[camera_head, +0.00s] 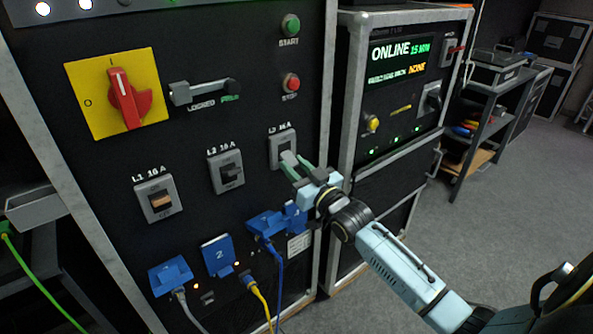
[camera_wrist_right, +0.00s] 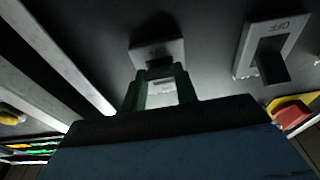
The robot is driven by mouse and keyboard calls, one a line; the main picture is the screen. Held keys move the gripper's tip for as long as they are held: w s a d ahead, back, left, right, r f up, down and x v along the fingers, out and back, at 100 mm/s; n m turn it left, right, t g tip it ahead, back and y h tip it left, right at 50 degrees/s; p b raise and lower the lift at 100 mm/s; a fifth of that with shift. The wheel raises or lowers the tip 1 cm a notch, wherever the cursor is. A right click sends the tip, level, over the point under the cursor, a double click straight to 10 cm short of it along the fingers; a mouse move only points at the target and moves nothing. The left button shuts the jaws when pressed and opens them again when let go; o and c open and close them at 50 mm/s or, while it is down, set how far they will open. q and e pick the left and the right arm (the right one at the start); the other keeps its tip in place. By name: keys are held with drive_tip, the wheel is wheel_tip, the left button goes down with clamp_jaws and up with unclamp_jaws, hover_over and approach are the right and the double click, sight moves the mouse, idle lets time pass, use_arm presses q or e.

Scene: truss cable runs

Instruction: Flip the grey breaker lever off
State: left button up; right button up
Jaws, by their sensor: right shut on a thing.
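The L3 16 A breaker (camera_head: 281,143) is the rightmost of three on the black panel in the head view. Its grey lever (camera_head: 288,158) sits between the green fingers of my right gripper (camera_head: 297,166), which is shut on it. In the right wrist view the grey lever (camera_wrist_right: 161,92) shows between the fingers of my right gripper (camera_wrist_right: 160,86), in front of the grey breaker plate (camera_wrist_right: 152,50). The fingers partly hide the lever, so its exact position is hard to tell. My left gripper is not in view.
Blue sockets (camera_head: 217,255) with cables lie below. A red rotary switch (camera_head: 122,98) is at upper left. A display cabinet (camera_head: 400,70) stands to the right.

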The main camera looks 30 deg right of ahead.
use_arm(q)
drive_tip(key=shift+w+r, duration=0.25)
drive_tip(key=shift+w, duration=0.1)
use_arm(e)
drive_tip(key=o, duration=1)
drive_tip(key=shift+s+f, duration=0.15)
drive_tip(key=shift+s, duration=0.15)
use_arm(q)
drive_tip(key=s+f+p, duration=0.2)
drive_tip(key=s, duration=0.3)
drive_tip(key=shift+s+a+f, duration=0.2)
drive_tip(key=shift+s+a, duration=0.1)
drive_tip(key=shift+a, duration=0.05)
use_arm(e)
drive_tip(key=s, duration=0.4)
drive_tip(key=s+f, duration=0.1)
drive_tip(key=s, duration=0.3)
drive_tip(key=s+d+f, duration=0.1)
drive_tip(key=s, duration=0.3)
drive_tip(key=shift+s, duration=0.25)
drive_tip(key=shift+f, duration=0.1)
